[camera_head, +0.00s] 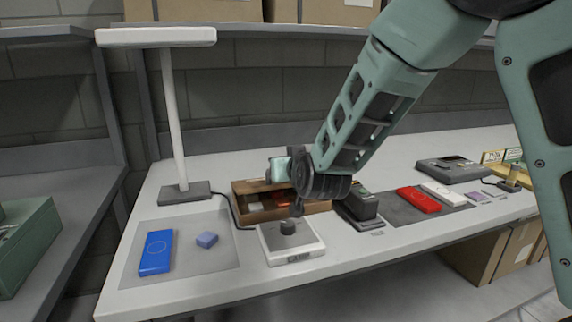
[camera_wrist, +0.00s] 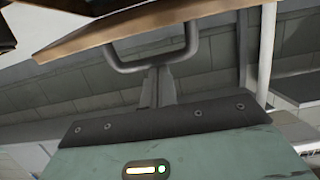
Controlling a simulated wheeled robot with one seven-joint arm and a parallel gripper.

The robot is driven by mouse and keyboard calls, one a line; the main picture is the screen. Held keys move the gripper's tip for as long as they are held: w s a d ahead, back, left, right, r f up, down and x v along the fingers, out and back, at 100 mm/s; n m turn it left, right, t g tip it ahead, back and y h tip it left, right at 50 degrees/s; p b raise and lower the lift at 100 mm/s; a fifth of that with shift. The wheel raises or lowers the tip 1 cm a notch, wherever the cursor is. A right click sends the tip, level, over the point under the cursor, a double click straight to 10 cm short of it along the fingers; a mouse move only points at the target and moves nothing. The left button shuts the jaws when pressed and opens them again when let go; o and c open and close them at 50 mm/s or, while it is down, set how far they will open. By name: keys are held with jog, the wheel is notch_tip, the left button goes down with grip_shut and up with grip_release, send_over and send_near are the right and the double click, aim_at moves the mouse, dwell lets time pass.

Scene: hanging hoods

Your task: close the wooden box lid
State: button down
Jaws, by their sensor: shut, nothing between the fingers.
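The wooden box (camera_head: 243,211) stands on the table behind the scale, open toward me with small items inside. My arm hides part of it. My gripper (camera_head: 269,171) is above the box, at the level of its raised back part. In the wrist view the lid (camera_wrist: 190,22) shows as a tilted wooden panel with a grey metal loop handle (camera_wrist: 150,64). My gripper's fingers (camera_wrist: 158,80) are together and empty, pointing at the handle's lower bar. I cannot tell whether they touch it.
A white lamp (camera_head: 175,120) stands left of the box. A scale (camera_head: 291,244) is in front, and a dark device (camera_head: 362,209) is close on the right.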

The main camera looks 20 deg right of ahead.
jog(key=shift+s+f+b, duration=0.35)
jog(key=shift+f+b, duration=0.1)
jog(key=shift+f, duration=0.25)
jog(key=shift+s+f+b, duration=0.3)
jog(key=shift+f+b, duration=0.1)
jog(key=shift+f, duration=0.25)
jog(key=shift+s+f+b, duration=0.35)
jog(key=shift+f+b, duration=0.1)
jog(key=shift+f, duration=0.25)
